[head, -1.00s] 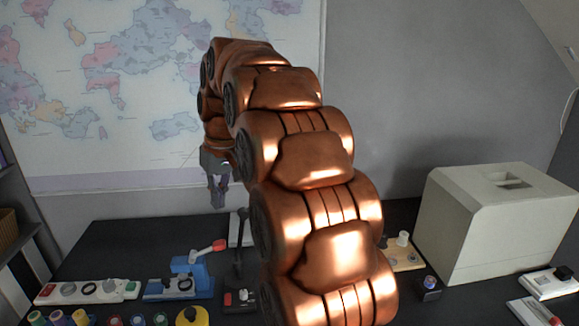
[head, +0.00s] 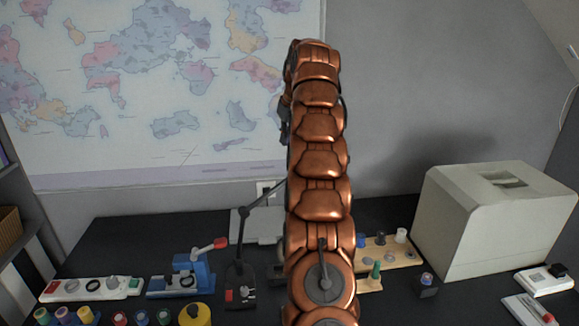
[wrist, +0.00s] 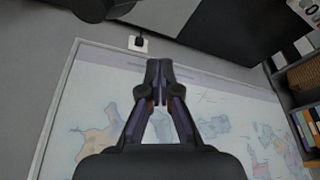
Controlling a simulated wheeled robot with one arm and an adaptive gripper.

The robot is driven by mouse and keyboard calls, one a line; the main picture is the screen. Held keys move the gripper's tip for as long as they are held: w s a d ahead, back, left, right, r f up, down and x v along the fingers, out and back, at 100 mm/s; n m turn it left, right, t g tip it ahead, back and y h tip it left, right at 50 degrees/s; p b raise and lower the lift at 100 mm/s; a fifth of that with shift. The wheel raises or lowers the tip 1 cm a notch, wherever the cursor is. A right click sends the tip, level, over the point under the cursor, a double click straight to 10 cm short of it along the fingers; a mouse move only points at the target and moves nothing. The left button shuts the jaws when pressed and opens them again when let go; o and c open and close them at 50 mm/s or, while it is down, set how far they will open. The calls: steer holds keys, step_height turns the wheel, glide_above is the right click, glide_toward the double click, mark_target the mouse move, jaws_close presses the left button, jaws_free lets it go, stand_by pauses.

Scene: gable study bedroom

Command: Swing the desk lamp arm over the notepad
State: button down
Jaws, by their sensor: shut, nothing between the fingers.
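The black desk lamp (head: 243,225) stands on the dark desk, left of my arm in the head view. Its post rises from a flat base (head: 239,297), and its upper arm slants up to the right. The lamp head is hidden behind my arm. A pale flat thing (head: 240,228) lies behind the lamp; I cannot tell whether it is the notepad. My gripper (wrist: 158,68) shows in the wrist view, shut and empty, in front of the wall map. In the head view it is mostly hidden behind my raised arm. I see no contact with the lamp.
A blue clamp-like device (head: 190,272) and a white panel strip (head: 90,288) lie left of the lamp. A wooden peg board (head: 400,254) and a large pale box (head: 490,220) stand right. A wall outlet (wrist: 138,43) has a plug. The back left desk is clear.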

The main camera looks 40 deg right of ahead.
step_height(320, 180, down, 10)
steer(key=p, duration=0.2)
steer(key=shift+s+d+p, duration=0.3)
steer(key=shift+d, duration=0.05)
stand_by(1.2)
steer(key=shift+s+a+f, duration=0.1)
steer(key=shift+s, duration=0.05)
stand_by(0.4)
